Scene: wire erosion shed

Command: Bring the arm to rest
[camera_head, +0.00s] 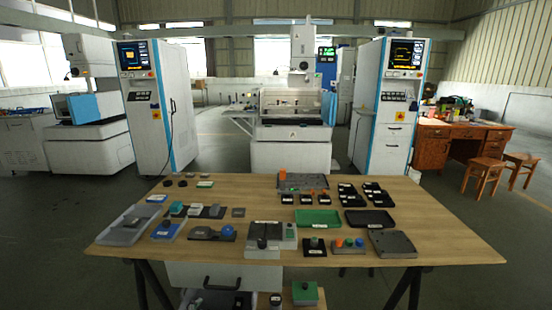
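Neither of my arms nor grippers shows in the head view. The wooden table (450,229) stands in front of me with several small parts and trays on it. A green tray (318,217) and a black tray (369,218) lie side by side right of the middle. A grey device (264,237) sits at the front middle. A translucent bin (119,236) at the left holds a grey part.
Small black trays (362,194) stand at the back right of the table. A grey plate (392,243) lies at the front right. Under the table are a drawer unit (191,274) and a green block (305,293). Machine cabinets (163,110) stand behind; the table's right end is clear.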

